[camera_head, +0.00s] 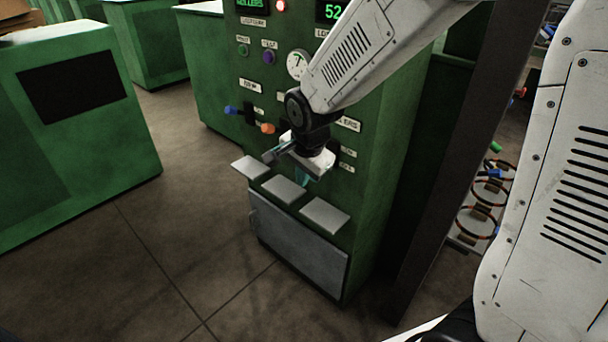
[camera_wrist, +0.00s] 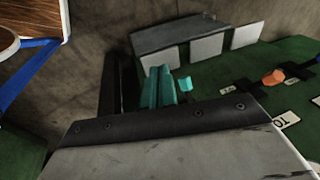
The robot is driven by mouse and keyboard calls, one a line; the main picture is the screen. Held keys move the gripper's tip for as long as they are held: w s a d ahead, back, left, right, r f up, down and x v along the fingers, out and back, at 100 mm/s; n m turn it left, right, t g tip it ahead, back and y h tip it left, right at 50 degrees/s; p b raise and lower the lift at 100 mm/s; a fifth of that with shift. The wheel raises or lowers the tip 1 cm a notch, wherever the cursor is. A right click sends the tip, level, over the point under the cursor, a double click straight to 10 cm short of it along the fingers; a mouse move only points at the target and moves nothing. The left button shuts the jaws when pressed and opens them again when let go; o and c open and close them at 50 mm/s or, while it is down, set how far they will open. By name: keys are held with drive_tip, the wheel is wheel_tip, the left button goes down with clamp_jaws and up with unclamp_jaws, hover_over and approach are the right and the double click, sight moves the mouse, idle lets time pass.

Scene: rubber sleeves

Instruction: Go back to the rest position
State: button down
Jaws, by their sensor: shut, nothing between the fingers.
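My white arm reaches from the right in the head view to the front of a green control cabinet (camera_head: 385,165). My gripper (camera_head: 303,178) is in front of the panel, just above the light grey plates, and is mostly hidden by my wrist. In the wrist view its teal fingers (camera_wrist: 163,88) are together with nothing between them. Three square grey plates, the middle one (camera_head: 284,189) among them, stick out below the panel. An orange-knobbed lever (camera_head: 268,128) and a blue-knobbed lever (camera_head: 231,110) are to the left of my wrist.
A grey door (camera_head: 298,248) is below the plates. A green console with a dark screen (camera_head: 72,86) stands at left. A dark post (camera_head: 450,170) and a rack with ringed hoses (camera_head: 480,222) are at right. The floor (camera_head: 150,270) between the console and cabinet is clear.

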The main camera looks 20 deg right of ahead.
drive_tip(key=s+d+r+n, duration=0.3)
drive_tip(key=s+r+n, duration=0.1)
drive_tip(key=s, duration=0.4)
drive_tip(key=s+d+r+n+g, duration=0.1)
drive_tip(key=s+d+r+n, duration=0.2)
drive_tip(key=s, duration=0.6)
drive_tip(key=s+d+r+n, duration=0.3)
drive_tip(key=s+r, duration=0.3)
drive_tip(key=s, duration=0.3)
drive_tip(key=shift+r+n+g, duration=0.25)
drive_tip(key=shift+n+g, duration=0.15)
drive_tip(key=shift+n, duration=0.5)
